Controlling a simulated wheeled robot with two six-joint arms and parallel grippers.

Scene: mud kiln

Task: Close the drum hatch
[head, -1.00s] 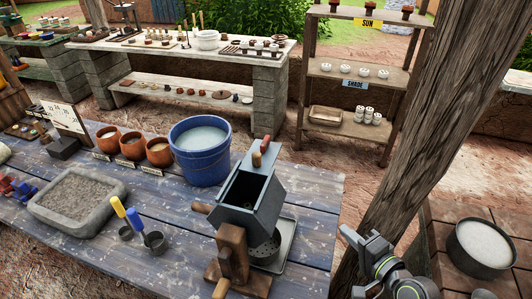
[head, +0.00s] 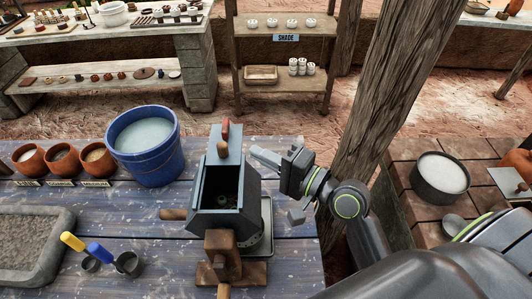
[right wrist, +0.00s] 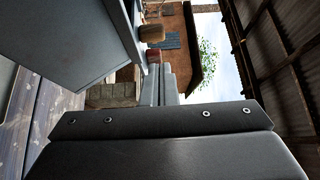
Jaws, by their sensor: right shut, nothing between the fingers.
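The drum (head: 215,221) is a grey box on a wooden stand, its top open and its dark inside showing. The hatch (head: 229,138) stands raised at the back of the opening, with a red handle (head: 225,127) and a round wooden knob (head: 222,149). My right gripper (head: 264,156) is shut and empty, just right of the hatch, its fingers pointing left towards it; a small gap seems to show. In the right wrist view the shut fingers (right wrist: 165,88) lie beside a grey panel (right wrist: 65,40) of the drum. My left gripper is out of view.
A blue bucket (head: 145,146) stands left of the drum, with clay pots (head: 62,160) beyond it. Two scoops (head: 128,263) and a stone tray (head: 66,222) are at the lower left. A wooden post (head: 385,110) rises behind my right arm. A metal pan (head: 415,187) sits on brick at right.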

